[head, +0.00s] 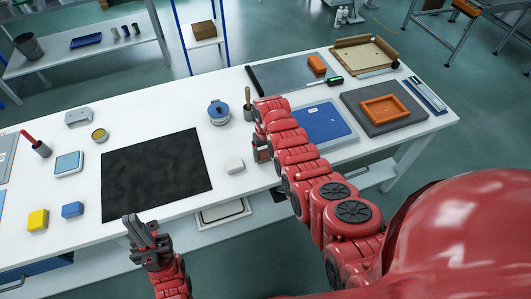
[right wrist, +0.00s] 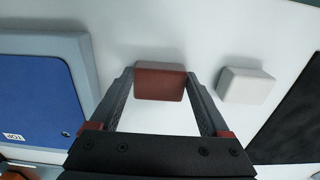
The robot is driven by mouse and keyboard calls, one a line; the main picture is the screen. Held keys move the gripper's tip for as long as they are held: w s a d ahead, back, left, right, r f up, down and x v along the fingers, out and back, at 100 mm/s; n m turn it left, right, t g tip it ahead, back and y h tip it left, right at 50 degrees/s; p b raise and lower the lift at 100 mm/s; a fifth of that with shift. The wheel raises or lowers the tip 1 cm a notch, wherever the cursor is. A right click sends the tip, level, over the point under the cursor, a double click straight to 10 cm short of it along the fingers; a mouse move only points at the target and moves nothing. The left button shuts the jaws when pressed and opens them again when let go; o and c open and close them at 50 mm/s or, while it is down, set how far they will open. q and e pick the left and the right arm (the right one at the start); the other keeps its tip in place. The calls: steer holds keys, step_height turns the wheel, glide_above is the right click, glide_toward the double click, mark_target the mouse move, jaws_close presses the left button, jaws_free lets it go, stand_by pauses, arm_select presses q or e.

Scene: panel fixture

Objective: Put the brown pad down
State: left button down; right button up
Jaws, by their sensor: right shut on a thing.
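The brown pad (right wrist: 160,82) is a small reddish-brown block between the two fingers of my right gripper (right wrist: 160,92) in the right wrist view. The gripper is shut on it, with white table surface behind. I cannot tell whether the pad touches the table. In the head view my right gripper (head: 262,147) is over the table between the white block and the blue panel; the pad is not clearly visible there. My left gripper (head: 143,232) is at the table's front edge, below the black mat. It appears empty, but its finger opening is unclear.
A white block (right wrist: 247,85) lies just right of the pad, apart from it. The black mat (head: 157,175) lies farther left in the head view. The blue panel (head: 322,122) is to the right. A blue-lidded jar (head: 219,113) and a brush holder (head: 249,112) stand behind.

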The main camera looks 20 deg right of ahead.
steer(key=shift+f, duration=0.1)
steer(key=o, duration=0.7)
steer(key=shift+f, duration=0.1)
steer(key=o, duration=0.3)
